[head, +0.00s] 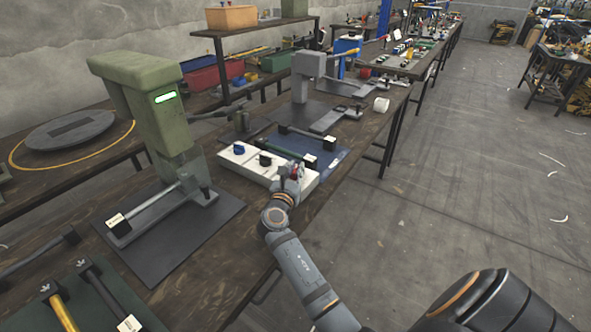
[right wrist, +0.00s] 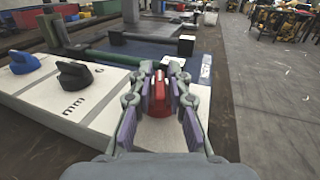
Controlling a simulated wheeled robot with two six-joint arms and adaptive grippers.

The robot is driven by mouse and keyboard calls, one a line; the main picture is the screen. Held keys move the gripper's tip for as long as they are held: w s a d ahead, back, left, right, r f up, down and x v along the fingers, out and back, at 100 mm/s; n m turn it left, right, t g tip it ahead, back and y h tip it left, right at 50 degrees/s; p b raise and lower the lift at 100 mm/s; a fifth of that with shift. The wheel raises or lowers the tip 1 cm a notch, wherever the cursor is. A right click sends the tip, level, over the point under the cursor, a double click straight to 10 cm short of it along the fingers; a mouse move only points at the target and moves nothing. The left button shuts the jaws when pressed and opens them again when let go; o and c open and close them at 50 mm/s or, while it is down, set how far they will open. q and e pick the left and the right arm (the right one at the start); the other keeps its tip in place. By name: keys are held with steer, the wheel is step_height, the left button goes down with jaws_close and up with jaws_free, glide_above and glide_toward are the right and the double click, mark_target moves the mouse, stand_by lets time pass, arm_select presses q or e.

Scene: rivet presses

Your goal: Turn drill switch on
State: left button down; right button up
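A white switch box (head: 236,167) with slanted panels stands on the workbench; it also fills the left of the right wrist view (right wrist: 45,103). It bears a blue knob (right wrist: 24,62), a black knob (right wrist: 74,74) marked "mm", and a red knob (right wrist: 158,98) at its right end. My right gripper (right wrist: 160,75) is at the red knob, with one finger on each side of it. The fingers are apart, and I cannot tell whether they touch the knob. In the head view my right gripper (head: 290,172) hides most of the red knob. My left gripper is not in view.
A green press (head: 160,110) with a lit green strip stands left of the box. A blue mat (head: 325,155) with a bar tool lies behind the box, and a grey press (head: 300,80) stands beyond. The floor (head: 440,190) on the right is clear.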

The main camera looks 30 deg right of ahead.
mark_target(295, 169)
steer(key=shift+o, duration=1.1)
steer(key=shift+r, duration=0.2)
step_height(295, 169, up, 10)
steer(key=shift+f, duration=0.2)
steer(key=shift+f, duration=0.1)
